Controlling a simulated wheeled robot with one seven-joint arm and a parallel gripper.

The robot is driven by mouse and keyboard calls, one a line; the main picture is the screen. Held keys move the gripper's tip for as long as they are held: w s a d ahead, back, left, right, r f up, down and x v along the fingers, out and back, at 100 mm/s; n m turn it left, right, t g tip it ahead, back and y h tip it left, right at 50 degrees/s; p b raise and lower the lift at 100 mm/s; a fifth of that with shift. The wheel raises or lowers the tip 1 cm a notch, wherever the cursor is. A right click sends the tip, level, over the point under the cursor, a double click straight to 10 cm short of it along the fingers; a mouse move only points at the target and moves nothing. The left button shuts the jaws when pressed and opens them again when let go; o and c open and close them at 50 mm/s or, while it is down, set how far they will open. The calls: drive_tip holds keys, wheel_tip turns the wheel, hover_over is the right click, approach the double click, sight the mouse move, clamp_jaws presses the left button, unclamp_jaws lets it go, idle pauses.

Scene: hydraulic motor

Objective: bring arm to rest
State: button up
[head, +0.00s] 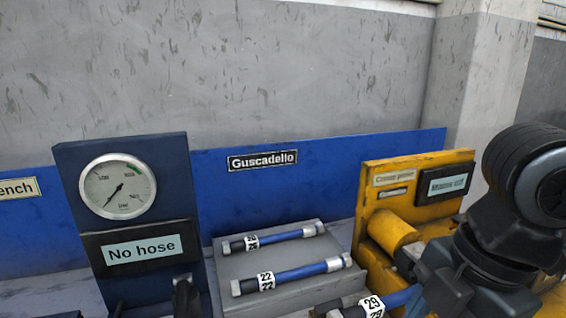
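My black arm (530,180) fills the right side of the head view, bent in front of the yellow machine. Its lower dark parts, where my gripper (435,275) seems to be, overlap the right end of a blue hose (395,298) at the bottom edge. I cannot make out the fingers, whether they are open or shut, or whether they touch that hose.
Two more blue hoses (285,236) (300,271) lie on a grey stepped rack (245,262). A dark blue panel (75,160) at left carries a gauge (117,186) and a "No hose" display (143,249). A yellow machine (375,180) with a display stands at right.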

drive_tip(key=w+a+r+m+t+y, duration=0.2)
drive_tip(key=a+r+m+t+y, duration=0.3)
drive_tip(key=a, duration=0.4)
drive_tip(key=w+a+r+m+t+y, duration=0.2)
drive_tip(key=a+r+y, duration=0.2)
drive_tip(key=a+y, duration=0.45)
drive_tip(key=s+d+f+m+t+h, duration=0.4)
drive_tip(key=s+d+f+m+h, duration=0.15)
drive_tip(key=f+m, duration=0.3)
drive_tip(key=s+d+f+m+t+h, duration=0.4)
drive_tip(key=d+f+m+t+h, duration=0.1)
drive_tip(key=f+m+h, duration=0.3)
drive_tip(key=s+d+f+n+g+h, duration=0.1)
drive_tip(key=s+d, duration=0.4)
drive_tip(key=s, duration=0.6)
drive_tip(key=s+d+f+n+g, duration=0.1)
drive_tip(key=s+d+f, duration=0.1)
drive_tip(key=s+d, duration=0.4)
drive_tip(key=s, duration=0.5)
drive_tip(key=shift+f+h, duration=0.25)
drive_tip(key=shift+h, duration=0.15)
drive_tip(key=shift+w, duration=0.1)
